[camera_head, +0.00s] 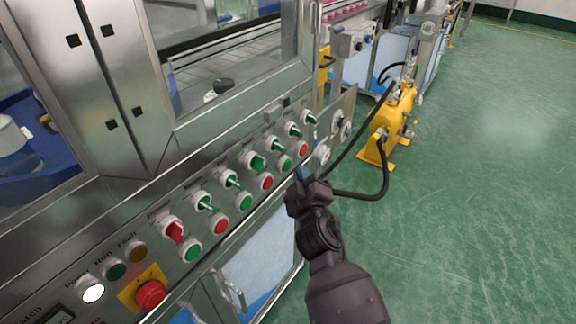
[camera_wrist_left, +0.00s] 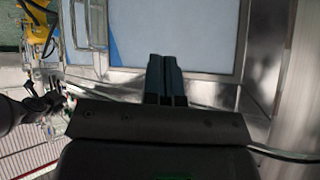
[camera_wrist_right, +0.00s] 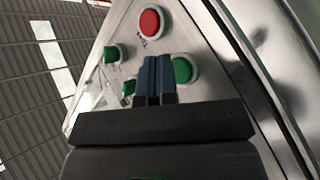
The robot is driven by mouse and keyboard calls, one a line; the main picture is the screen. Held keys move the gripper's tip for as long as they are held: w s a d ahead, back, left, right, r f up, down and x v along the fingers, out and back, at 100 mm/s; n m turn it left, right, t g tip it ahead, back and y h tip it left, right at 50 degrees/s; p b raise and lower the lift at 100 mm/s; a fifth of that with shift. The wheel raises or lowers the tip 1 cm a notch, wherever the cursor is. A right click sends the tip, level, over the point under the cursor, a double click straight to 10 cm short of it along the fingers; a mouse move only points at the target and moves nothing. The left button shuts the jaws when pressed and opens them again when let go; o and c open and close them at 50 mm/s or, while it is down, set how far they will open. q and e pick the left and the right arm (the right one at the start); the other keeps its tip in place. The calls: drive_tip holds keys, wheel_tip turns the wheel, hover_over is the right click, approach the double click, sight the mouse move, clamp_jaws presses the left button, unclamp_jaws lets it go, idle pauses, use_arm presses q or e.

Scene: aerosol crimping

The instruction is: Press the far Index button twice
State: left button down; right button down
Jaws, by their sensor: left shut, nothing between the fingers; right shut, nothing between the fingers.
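A grey control panel (camera_head: 150,240) slopes away along the machine front, with rows of switches and push buttons. At its far end are a green button (camera_head: 284,162) and a red button (camera_head: 303,149); I cannot read which label is Index. My right gripper (camera_head: 303,173) is shut and empty, just in front of this far end. In the right wrist view its fingertips (camera_wrist_right: 156,60) overlap the left edge of a green button (camera_wrist_right: 186,69), with a red button (camera_wrist_right: 150,21) beyond; contact is unclear. My left gripper (camera_wrist_left: 164,62) is shut and empty, before a blue-and-white cabinet door (camera_wrist_left: 205,35).
Green rotary switches (camera_head: 258,162) stick out above the buttons. A red emergency stop (camera_head: 150,294) sits on a yellow plate at the near end. A yellow pump unit (camera_head: 393,117) with black hoses stands beyond my right arm. Green floor (camera_head: 480,180) is clear to the right.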

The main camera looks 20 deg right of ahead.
use_arm(q)
drive_tip(key=shift+w, duration=0.2)
drive_tip(key=shift+s+f, duration=0.1)
drive_tip(key=shift+s, duration=0.25)
use_arm(e)
drive_tip(key=shift+w+a, duration=0.1)
drive_tip(key=shift+w, duration=0.05)
use_arm(q)
drive_tip(key=shift+s+f, duration=0.1)
drive_tip(key=shift+f, duration=0.05)
use_arm(e)
drive_tip(key=shift+w+a, duration=0.15)
drive_tip(key=shift+w, duration=0.05)
use_arm(q)
drive_tip(key=shift+w, duration=0.3)
use_arm(e)
drive_tip(key=shift+w+a, duration=0.1)
